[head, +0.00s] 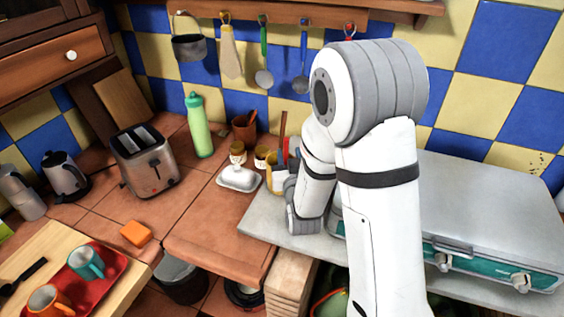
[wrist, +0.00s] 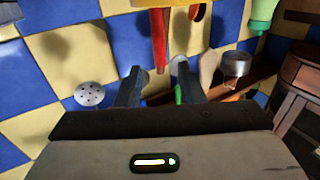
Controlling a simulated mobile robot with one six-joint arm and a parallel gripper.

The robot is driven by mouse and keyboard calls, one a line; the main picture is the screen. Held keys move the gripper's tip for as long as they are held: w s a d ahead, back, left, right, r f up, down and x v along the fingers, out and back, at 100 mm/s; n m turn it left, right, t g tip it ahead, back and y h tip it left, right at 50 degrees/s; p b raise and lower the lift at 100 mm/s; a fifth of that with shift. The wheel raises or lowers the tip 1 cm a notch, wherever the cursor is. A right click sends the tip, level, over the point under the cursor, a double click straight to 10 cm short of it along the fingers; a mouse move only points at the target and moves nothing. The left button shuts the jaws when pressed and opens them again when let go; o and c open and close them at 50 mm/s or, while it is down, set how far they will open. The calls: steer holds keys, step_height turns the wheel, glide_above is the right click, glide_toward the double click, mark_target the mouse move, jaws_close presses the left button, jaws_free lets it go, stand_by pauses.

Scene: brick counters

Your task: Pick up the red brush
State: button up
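In the wrist view, which shows the scene upside down, a red shape (wrist: 158,22), likely the red brush, runs from the top edge and narrows to an orange-brown end. My gripper (wrist: 160,80) is open, its two dark fingers apart, with that narrow end roughly in line with the gap between them. I cannot tell whether it is within the fingers' reach.
A green bottle (head: 199,128) and a toaster (head: 146,162) are further left. A grey stove (head: 495,205) lies right. Utensils hang on the tiled wall.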

mark_target(286, 144)
steer(key=w, duration=0.2)
steer(key=w+p, duration=0.1)
steer(key=w, duration=0.1)
steer(key=w+p, duration=0.1)
steer(key=w, duration=0.2)
steer(key=shift+a, duration=0.35)
steer(key=shift+s, duration=0.1)
jaws_close()
